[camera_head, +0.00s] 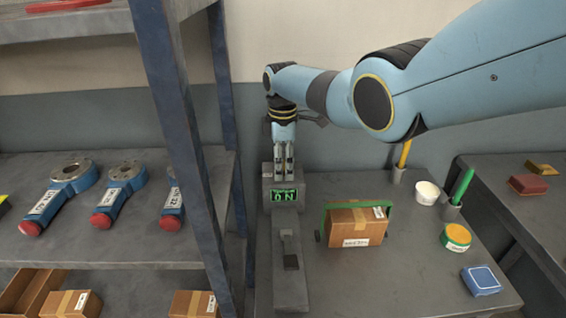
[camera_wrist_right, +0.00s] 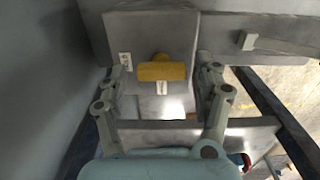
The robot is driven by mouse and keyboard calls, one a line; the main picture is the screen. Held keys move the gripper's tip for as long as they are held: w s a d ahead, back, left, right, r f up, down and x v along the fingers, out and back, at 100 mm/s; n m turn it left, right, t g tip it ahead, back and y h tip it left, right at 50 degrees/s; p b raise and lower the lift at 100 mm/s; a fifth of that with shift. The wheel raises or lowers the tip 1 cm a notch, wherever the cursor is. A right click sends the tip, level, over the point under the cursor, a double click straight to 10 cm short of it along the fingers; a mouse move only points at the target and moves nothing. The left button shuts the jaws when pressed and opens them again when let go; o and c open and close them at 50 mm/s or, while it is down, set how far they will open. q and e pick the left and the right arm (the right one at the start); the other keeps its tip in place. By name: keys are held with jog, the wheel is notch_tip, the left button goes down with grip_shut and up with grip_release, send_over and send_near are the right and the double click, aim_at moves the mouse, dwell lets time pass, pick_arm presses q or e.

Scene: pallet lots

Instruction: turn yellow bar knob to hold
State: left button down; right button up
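The yellow bar knob (camera_wrist_right: 162,71) shows in the right wrist view on a grey panel (camera_wrist_right: 150,25), its bar lying sideways across the picture. One small white label sits left of it and another just below it; I cannot read them for certain. My right gripper (camera_wrist_right: 163,75) is open, with one finger on each side of the knob and gaps between. In the head view my right gripper (camera_head: 284,158) points down at the back of the grey box with a green display (camera_head: 284,195) reading "ON"; the knob is hidden there. My left gripper is not in view.
A grey lever unit (camera_head: 290,285) stands in front of the display. A carton (camera_head: 357,226) with a green frame, a yellow-green tape roll (camera_head: 455,237), a blue box (camera_head: 481,280) and a white cup (camera_head: 427,192) stand to the right. A shelf post (camera_head: 185,140) rises on the left.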

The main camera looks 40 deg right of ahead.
dwell(0.3)
notch_tip(320, 180, up, 12)
dwell(0.4)
jog(key=shift+s+f, duration=0.1)
dwell(0.4)
